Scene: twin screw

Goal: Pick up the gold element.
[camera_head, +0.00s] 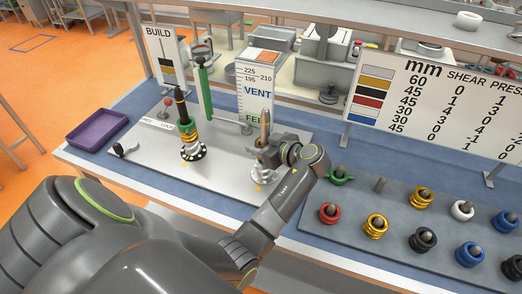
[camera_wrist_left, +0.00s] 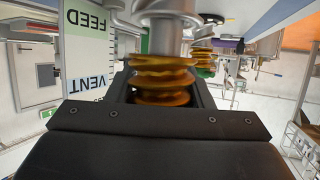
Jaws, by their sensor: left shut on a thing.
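My left gripper (camera_head: 266,157) is at the right-hand upright shaft (camera_head: 265,124) on the grey plate, next to the FEED/VENT sign. In the left wrist view, a gold ribbed element (camera_wrist_left: 163,75) is between the jaws of the left gripper, which is shut on it. A silver shaft (camera_wrist_left: 165,36) rises in line with the element. In the head view the held element is largely hidden by the gripper. Other gold elements (camera_head: 421,197) (camera_head: 375,226) sit on rack pegs, and more gold (camera_head: 190,138) is around the left shaft. My right gripper is out of view.
The rack (camera_head: 345,236) at right also holds red, white, blue, black and green elements on pegs. A purple tray (camera_head: 97,129) is at the left. The BUILD sign (camera_head: 161,50) and the mm chart (camera_head: 434,95) stand behind. Blue table surface is bare around the plate.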

